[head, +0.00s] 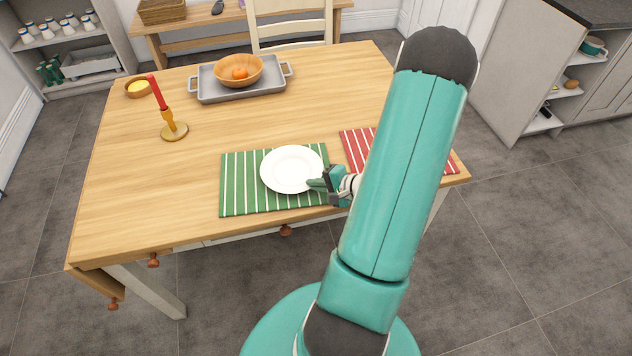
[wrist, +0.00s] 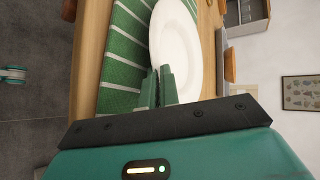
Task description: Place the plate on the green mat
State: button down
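The white plate (head: 291,169) is over the right part of the green striped mat (head: 238,190), face up and roughly level. I cannot tell whether it rests on the mat or is held just above it. My gripper (head: 318,183) is at the plate's near right rim. In the wrist view the two green fingers (wrist: 159,74) are close together, one on each side of the rim of the plate (wrist: 176,38), shut on it. The green mat (wrist: 122,72) shows beside and beneath the plate there. The rim between the fingertips is partly hidden.
A red striped mat (head: 357,149) lies to the right, partly behind my arm. A candlestick with a red candle (head: 167,120), a small bowl (head: 138,89) and a grey tray (head: 215,89) with a wooden bowl (head: 238,72) stand farther back. The wooden table's left part is clear.

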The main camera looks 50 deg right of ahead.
jog(key=c, duration=1.9)
grip_release()
jog(key=shift+c, duration=0.2)
jog(key=shift+r, duration=0.1)
jog(key=v, duration=1.2)
jog(key=w+a+r+n+g+y, duration=0.2)
jog(key=w+a+r+n+g, duration=0.2)
jog(key=a+r, duration=0.3)
jog(key=w+a+r+n+g+y, duration=0.25)
jog(key=w+a+r+n, duration=0.2)
jog(key=a, duration=0.45)
jog(key=s+a+r+n+h, duration=0.3)
jog(key=a+r+n+h, duration=0.4)
jog(key=a+r, duration=0.7)
jog(key=a+n, duration=0.2)
jog(key=shift+s+a+r, duration=0.15)
jog(key=shift+a+r, duration=0.2)
